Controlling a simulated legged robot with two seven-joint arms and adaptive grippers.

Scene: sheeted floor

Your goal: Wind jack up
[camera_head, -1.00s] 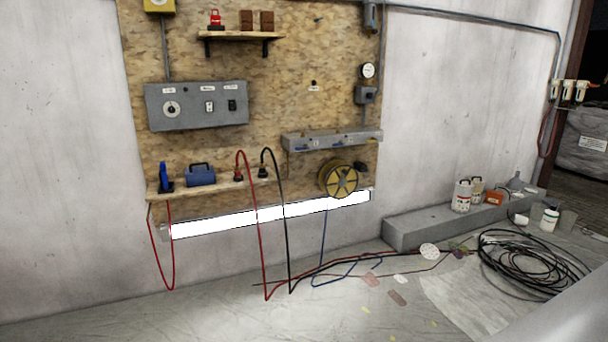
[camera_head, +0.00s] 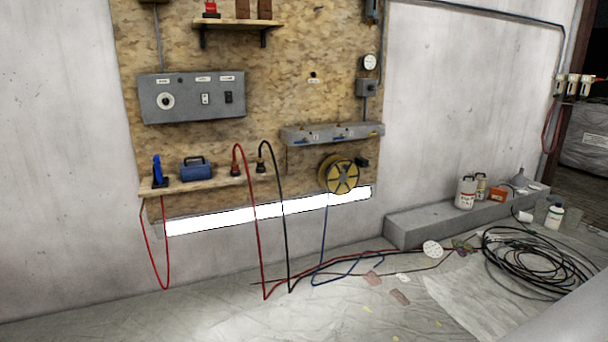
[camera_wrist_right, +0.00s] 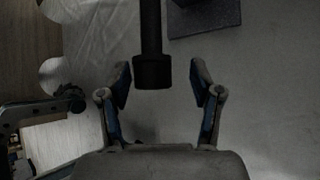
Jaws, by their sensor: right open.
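No jack can be made out for certain in either view. A small red object (camera_head: 211,9) stands on the upper wall shelf in the head view, cut by the top edge; I cannot tell what it is. In the right wrist view my right gripper (camera_wrist_right: 160,76) is open. A dark rod with a thicker cylindrical end (camera_wrist_right: 152,70) reaches down from the top, its end between the spread fingertips, with gaps showing on both sides. I cannot tell what the rod belongs to. Neither gripper shows in the head view, and my left gripper cannot be identified.
A board carries a control box (camera_head: 192,97), lower shelf (camera_head: 213,182), yellow reel (camera_head: 339,174) and light strip (camera_head: 265,213). Red and black hoses trail to a coil (camera_head: 535,262). A grey ledge (camera_head: 415,229) holds bottles. A jointed metal part (camera_wrist_right: 42,110) is left in the wrist view.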

